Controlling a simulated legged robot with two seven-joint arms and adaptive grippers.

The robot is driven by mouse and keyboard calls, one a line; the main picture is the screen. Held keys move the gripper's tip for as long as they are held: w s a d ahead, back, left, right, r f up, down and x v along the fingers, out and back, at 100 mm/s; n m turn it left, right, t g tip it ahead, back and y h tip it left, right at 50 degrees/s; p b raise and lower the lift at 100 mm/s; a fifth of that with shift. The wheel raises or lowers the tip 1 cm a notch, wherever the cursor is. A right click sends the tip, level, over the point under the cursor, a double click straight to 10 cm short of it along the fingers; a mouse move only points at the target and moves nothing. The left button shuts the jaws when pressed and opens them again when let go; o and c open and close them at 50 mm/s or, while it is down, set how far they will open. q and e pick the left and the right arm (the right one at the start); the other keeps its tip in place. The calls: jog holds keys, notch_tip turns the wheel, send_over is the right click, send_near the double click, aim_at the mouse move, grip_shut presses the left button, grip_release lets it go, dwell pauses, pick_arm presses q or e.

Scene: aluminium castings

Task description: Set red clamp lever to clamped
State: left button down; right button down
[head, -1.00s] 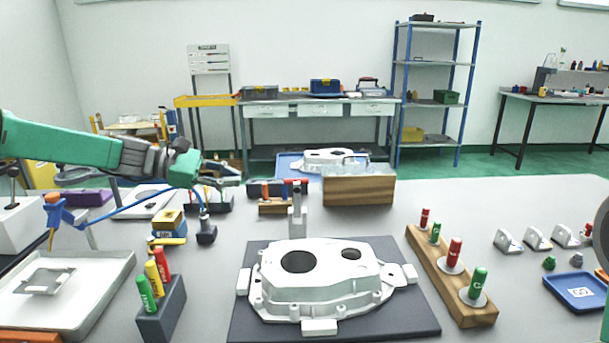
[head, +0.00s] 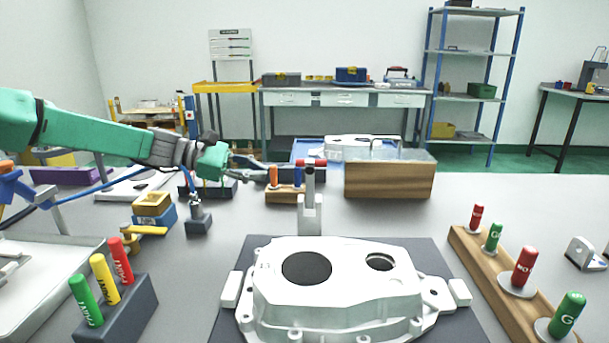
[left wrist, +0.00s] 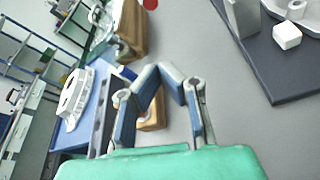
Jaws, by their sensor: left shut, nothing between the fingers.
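The clamp (head: 311,212) is a grey upright post at the back edge of the dark plate. Its red lever (head: 312,163) stands up above the post, with the red end on top; whether it is clamped is hard to tell. A red piece, likely the lever end, shows at the top edge of the left wrist view (left wrist: 150,4). My left gripper (head: 266,175) is left of the lever and apart from it. In the left wrist view its fingers (left wrist: 158,70) meet at the tips, with nothing between them. My right gripper is out of view.
A white casting (head: 340,290) lies on the dark plate (head: 450,265) in front of the clamp. A wooden block (head: 388,180) stands behind right, and a small rack (head: 286,194) lies close to my left gripper. A wooden gauge rail (head: 470,250) is at right.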

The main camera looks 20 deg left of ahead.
pick_arm(q)
jog(key=b+x, duration=0.2)
jog(key=x, duration=0.8)
jog(key=shift+d, duration=0.1)
jog(key=r, duration=0.1)
jog(key=s+r, duration=0.1)
jog(key=r, duration=0.2)
jog(key=shift+s+d+b, duration=0.3)
jog(key=shift+d+b, duration=0.05)
jog(key=shift+b, duration=0.05)
jog(key=shift+a, duration=0.15)
jog(key=shift+r, duration=0.2)
